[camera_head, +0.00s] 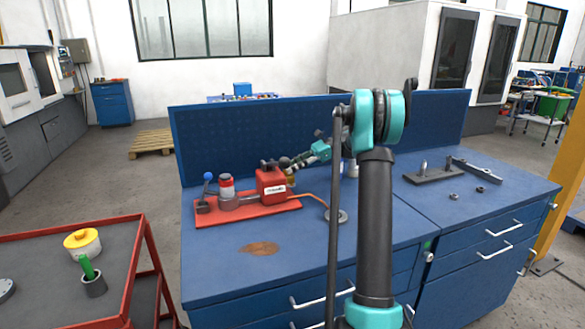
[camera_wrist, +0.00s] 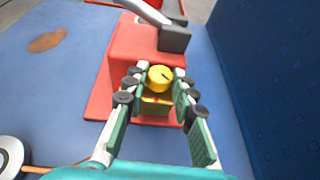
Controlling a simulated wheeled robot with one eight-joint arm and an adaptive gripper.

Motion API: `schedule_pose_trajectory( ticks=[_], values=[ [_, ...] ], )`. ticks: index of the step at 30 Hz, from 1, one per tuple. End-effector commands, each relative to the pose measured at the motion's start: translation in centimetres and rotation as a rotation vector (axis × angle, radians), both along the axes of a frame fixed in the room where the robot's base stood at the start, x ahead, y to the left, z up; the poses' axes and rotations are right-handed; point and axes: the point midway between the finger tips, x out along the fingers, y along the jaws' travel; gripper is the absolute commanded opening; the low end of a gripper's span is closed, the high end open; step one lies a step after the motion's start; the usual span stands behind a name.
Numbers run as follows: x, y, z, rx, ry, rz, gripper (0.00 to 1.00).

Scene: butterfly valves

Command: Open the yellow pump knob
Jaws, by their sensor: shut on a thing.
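The yellow knob (camera_wrist: 159,76) sits on a yellow block at the near end of the red pump box (camera_wrist: 135,45) in the wrist view. It is round, with a dark pointer mark on its face. My gripper (camera_wrist: 160,84) has its green-padded fingers on both sides of the knob and is shut on it. In the head view, the red pump box (camera_head: 271,186) stands on a red base plate (camera_head: 235,213), and my gripper (camera_head: 297,163) reaches its right side. The knob is mostly hidden by my fingers there.
A blue-handled valve part (camera_head: 207,185) and a red-and-white cylinder (camera_head: 226,186) stand left of the pump. An orange cable (camera_head: 312,197) runs to a round disc (camera_head: 336,215). A blue back panel (camera_head: 225,138) rises behind.

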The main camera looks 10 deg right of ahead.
Motion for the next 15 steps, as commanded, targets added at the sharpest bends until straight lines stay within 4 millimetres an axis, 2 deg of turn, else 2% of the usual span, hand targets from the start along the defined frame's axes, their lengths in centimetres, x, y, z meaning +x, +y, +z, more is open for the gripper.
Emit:
schedule_pose_trajectory(
  ticks=[6,15],
  values=[
    [0.28,0.0,-0.05,0.0,-0.001,0.098,0.0],
    [0.23,-0.01,-0.04,0.0,-0.001,0.104,0.0]
  ],
)
